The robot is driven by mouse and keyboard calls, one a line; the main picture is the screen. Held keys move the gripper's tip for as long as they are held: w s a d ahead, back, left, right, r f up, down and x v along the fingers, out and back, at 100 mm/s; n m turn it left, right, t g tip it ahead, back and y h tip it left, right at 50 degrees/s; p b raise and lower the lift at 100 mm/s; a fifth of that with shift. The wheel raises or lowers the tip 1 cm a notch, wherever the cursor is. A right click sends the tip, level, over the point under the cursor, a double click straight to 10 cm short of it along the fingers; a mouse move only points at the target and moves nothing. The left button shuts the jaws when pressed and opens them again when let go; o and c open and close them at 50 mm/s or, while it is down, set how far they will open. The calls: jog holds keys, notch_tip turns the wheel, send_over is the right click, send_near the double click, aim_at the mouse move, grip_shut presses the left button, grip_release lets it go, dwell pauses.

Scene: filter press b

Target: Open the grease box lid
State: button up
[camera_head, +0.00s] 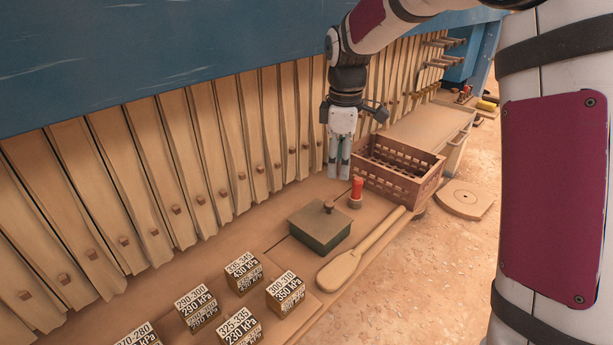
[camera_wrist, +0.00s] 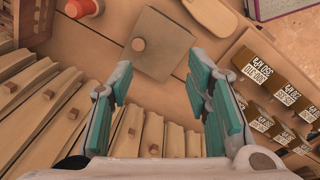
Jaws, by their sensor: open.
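The grease box (camera_head: 320,227) is a low dark green box on the bench, with a flat brown lid (camera_head: 312,219) that lies shut. My gripper (camera_head: 339,170) points down, above and behind the box in the head view. Its teal fingers (camera_wrist: 160,80) are spread wide with nothing between them.
A red-topped cylinder (camera_head: 356,190) stands near the box. A crate (camera_head: 415,178) is behind it, and a wooden paddle (camera_head: 345,265) lies in front. Several labelled blocks (camera_head: 244,272) stand at the front left. Upright filter plates (camera_head: 190,170) line the back.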

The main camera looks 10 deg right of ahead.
aim_at(329, 203)
jog(key=w+f+n, duration=0.1)
jog(key=w+f, duration=0.1)
jog(key=f, duration=0.1)
jog(key=w+f+n+b, duration=0.1)
jog(key=w+f, duration=0.1)
jog(key=f, duration=0.1)
jog(key=w+f+n, duration=0.1)
jog(key=w+f, duration=0.1)
jog(key=f, duration=0.1)
jog(key=shift+w+a+f+g, duration=0.1)
jog(key=shift+w+f+g, duration=0.1)
jog(key=shift+g, duration=0.2)
jog(key=shift+f+b, duration=0.3)
jog(key=shift+f, duration=3.3)
jog(key=shift+c, duration=0.6)
grip_shut()
